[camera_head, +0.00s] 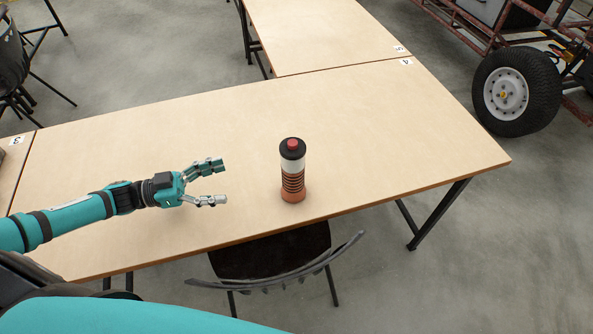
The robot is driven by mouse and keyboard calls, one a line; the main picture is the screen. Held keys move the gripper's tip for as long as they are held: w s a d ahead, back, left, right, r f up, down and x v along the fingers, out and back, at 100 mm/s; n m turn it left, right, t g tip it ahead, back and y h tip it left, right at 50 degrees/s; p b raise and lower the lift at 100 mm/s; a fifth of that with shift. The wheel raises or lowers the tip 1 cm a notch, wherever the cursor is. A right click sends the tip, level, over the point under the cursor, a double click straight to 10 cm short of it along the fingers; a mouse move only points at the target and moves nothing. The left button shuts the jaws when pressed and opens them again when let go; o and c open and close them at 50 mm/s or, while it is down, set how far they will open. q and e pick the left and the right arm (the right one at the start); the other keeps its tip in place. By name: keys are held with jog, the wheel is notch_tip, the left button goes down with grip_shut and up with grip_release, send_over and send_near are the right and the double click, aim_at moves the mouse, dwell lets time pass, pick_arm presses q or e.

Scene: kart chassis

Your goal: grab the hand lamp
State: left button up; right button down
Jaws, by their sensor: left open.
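The hand lamp (292,172) stands upright on the wooden table (400,125). It has a black top with a red button, a pale upper band, and an orange lower body with dark rings. My left gripper (224,182) is open and empty, to the left of the lamp. Its fingers point right toward the lamp, with a clear gap between them and it. My right gripper is not in view.
A dark chair (270,258) stands at the table's near edge, below the lamp. A second table (315,35) adjoins at the back. A kart chassis with a black wheel (515,92) stands at the right. The tabletop around the lamp is clear.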

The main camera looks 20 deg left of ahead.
pick_arm(q)
jog(key=shift+w+d+f, duration=0.1)
jog(key=shift+w+f, duration=0.25)
jog(key=shift+f, duration=0.05)
jog(key=p, duration=0.2)
send_near(293, 169)
jog(key=w+d+f, duration=0.1)
jog(key=w+f, duration=0.1)
jog(key=w, duration=0.1)
jog(key=w+d+f, duration=0.1)
jog(key=w+f, duration=0.1)
jog(key=shift+w+d, duration=0.15)
jog(key=shift+d, duration=0.2)
jog(key=x, duration=0.1)
jog(key=p+x, duration=0.1)
jog(key=x, duration=0.1)
jog(key=p+x, duration=0.1)
jog(key=shift+d+r, duration=0.15)
jog(key=shift+d, duration=0.2)
jog(key=shift+w+d, duration=0.1)
jog(key=shift+d, duration=0.4)
jog(key=c, duration=1.5)
jog(key=shift+c, duration=0.4)
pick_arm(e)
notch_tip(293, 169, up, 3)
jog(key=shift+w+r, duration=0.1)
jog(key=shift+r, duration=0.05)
